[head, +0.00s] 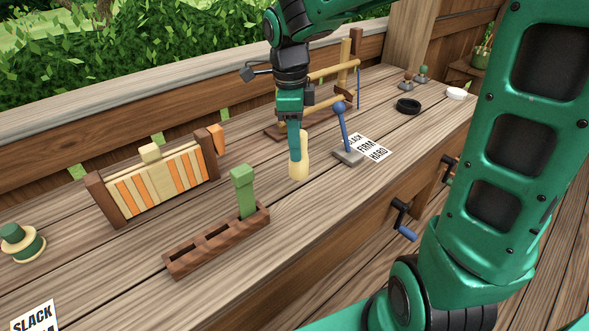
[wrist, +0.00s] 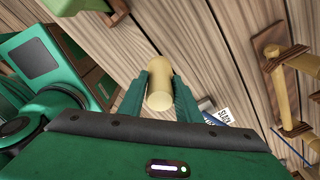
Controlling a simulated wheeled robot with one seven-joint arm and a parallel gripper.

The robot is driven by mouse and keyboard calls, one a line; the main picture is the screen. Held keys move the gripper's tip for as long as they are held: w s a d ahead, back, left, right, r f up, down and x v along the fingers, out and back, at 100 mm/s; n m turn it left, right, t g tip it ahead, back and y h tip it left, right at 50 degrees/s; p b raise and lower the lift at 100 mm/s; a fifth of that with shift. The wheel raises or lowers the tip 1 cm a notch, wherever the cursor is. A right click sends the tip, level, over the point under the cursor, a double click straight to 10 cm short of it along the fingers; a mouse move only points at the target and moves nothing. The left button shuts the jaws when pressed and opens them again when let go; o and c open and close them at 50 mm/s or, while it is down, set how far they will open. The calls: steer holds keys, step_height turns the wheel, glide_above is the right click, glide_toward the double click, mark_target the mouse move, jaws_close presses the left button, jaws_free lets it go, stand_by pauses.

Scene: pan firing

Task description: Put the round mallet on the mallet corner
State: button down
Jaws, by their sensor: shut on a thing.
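The round mallet, as I take it, is a pale yellow wooden cylinder (head: 299,171) with a narrower upper part, in the middle of the bench in the head view. It also shows in the wrist view (wrist: 160,75). My gripper (head: 296,152) points down and is shut on it, one finger on each side in the wrist view (wrist: 160,97). The mallet looks upright. I cannot tell whether its lower end touches the bench. No place marked as the mallet corner can be made out.
A dark wooden rack (head: 190,264) with a green block (head: 243,192) stands in front. A striped panel (head: 160,184) is at left. A blue-knobbed lever (head: 341,130) and a SLACK/FIRM/HARD card (head: 371,147) are just right. A wooden frame (head: 290,131) stands behind. Black and white rings lie far right.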

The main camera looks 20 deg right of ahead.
mark_target(298, 171)
steer(key=shift+f, duration=2.95)
steer(key=c, duration=1.3)
jaws_free()
